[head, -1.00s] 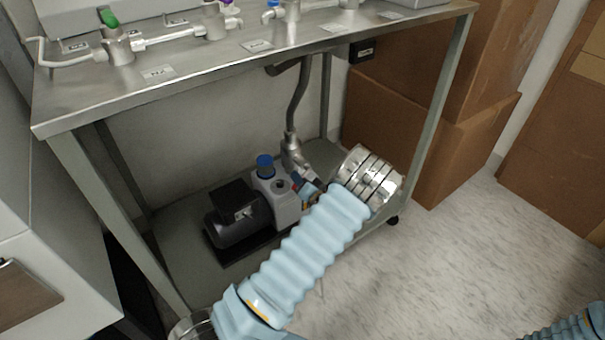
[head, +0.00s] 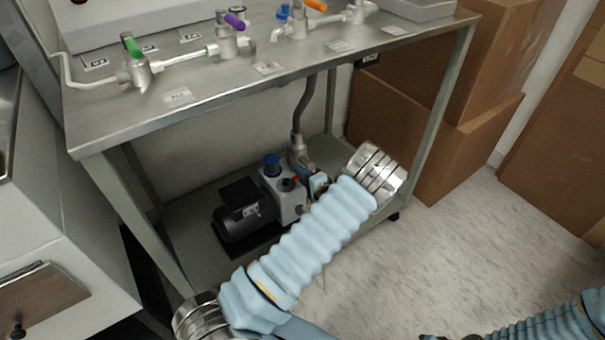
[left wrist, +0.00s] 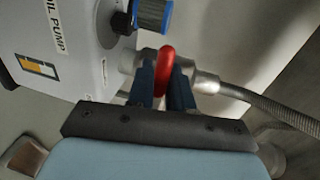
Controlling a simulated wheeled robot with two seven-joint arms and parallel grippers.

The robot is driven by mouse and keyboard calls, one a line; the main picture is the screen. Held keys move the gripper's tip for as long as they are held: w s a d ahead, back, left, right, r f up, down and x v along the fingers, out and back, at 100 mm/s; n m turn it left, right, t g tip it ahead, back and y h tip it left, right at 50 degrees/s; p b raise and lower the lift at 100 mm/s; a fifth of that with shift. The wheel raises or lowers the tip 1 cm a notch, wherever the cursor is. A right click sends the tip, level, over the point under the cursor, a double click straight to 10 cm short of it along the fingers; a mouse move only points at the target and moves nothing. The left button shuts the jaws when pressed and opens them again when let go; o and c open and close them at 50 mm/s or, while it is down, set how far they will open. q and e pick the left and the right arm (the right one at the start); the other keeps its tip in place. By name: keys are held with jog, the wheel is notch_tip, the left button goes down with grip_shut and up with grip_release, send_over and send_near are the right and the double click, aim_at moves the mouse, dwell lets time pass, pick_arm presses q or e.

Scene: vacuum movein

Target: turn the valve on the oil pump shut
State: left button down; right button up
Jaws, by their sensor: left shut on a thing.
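The oil pump (head: 285,205), a pale block with a black motor (head: 240,210), sits on the lower shelf of the metal table. In the left wrist view the pump's labelled side (left wrist: 60,50) fills the upper left. Its red valve handle (left wrist: 164,70) lies between the two dark blue fingers of my left gripper (left wrist: 164,85), which is shut on it. A metal fitting and hose lead right from the valve. In the head view the left gripper (head: 318,184) is at the pump's right side, partly hidden by my pale blue arm. My right gripper does not show clearly.
The table top (head: 210,85) overhangs the pump and carries pipes with green, purple, blue and orange valve handles. A table leg (head: 445,115) stands right of my left arm. Cardboard boxes (head: 430,150) are behind it. Floor at right is clear.

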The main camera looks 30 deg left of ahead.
pick_arm(q)
jog(key=shift+d, duration=0.1)
dwell(0.4)
jog(key=c, duration=1.2)
grip_release()
jog(key=v, duration=1.3)
jog(key=shift+d+r, duration=0.2)
jog(key=shift+d, duration=0.15)
jog(key=s+d+f+n+h, duration=0.1)
jog(key=s+d+f+h, duration=0.15)
jog(key=f+h, duration=0.35)
jog(key=s+d+f+n+h, duration=0.1)
jog(key=s+f+h, duration=0.3)
jog(key=f, duration=0.4)
jog(key=s+d+n+g+h, duration=0.4)
jog(key=s+d+h, duration=0.4)
jog(key=s+d, duration=0.4)
jog(key=s+g, duration=0.1)
jog(key=s, duration=0.2)
jog(key=shift+s+d+g+h, duration=0.25)
jog(key=shift+d+g+h, duration=0.05)
jog(key=shift+h, duration=0.1)
